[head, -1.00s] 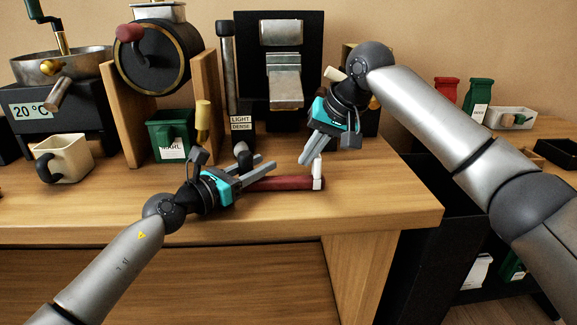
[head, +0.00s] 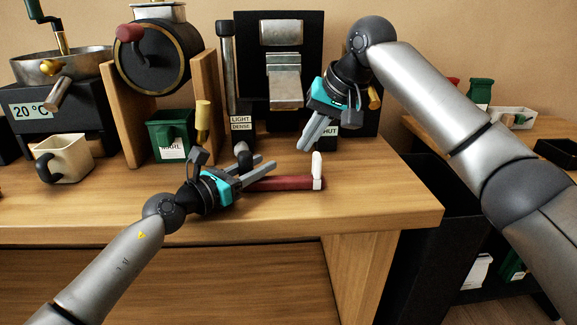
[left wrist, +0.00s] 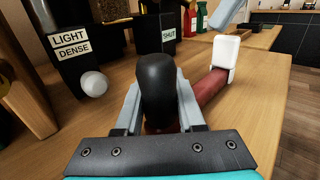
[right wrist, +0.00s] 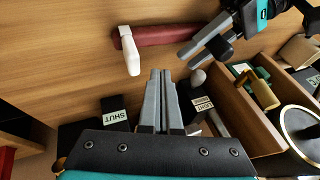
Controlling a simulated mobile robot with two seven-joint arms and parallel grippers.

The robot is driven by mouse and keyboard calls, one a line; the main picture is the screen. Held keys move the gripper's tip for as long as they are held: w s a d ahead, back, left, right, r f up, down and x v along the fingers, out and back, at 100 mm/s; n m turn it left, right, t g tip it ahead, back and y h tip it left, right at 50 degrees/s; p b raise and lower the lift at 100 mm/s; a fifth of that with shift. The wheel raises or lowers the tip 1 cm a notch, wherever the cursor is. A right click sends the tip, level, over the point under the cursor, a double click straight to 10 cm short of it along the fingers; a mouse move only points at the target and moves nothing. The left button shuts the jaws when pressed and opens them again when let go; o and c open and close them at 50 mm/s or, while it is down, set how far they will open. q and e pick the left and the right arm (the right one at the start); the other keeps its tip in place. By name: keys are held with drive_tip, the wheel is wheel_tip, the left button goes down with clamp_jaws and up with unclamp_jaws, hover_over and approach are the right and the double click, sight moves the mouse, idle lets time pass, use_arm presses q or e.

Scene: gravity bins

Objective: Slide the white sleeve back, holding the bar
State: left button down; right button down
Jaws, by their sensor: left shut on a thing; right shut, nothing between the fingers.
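The dark red bar (head: 280,183) lies on the wooden counter, with the white sleeve (head: 317,172) around its right end. The sleeve has an upright white tab. In the left wrist view the bar (left wrist: 208,88) runs right to the sleeve (left wrist: 221,60). My right gripper (head: 304,148) is shut and empty, above and behind the sleeve, apart from it. In the right wrist view the sleeve (right wrist: 130,50) lies left of its fingertips.
A black stand with a metal chute (head: 285,80) and a LIGHT/DENSE label (head: 241,123) stands behind the bar. A green bin (head: 170,135) and a cream mug (head: 63,158) are to the left. The counter right of the sleeve is clear up to its edge.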

use_arm(q)
drive_tip(key=shift+f, duration=0.3)
use_arm(e)
drive_tip(key=r, duration=0.1)
drive_tip(key=a+r, duration=0.1)
drive_tip(key=r, duration=0.1)
drive_tip(key=shift+r, duration=0.3)
use_arm(q)
drive_tip(key=c, duration=0.9)
unclamp_jaws()
drive_tip(key=o, duration=0.5)
drive_tip(key=shift+r, duration=0.2)
drive_tip(key=shift+c, duration=0.2)
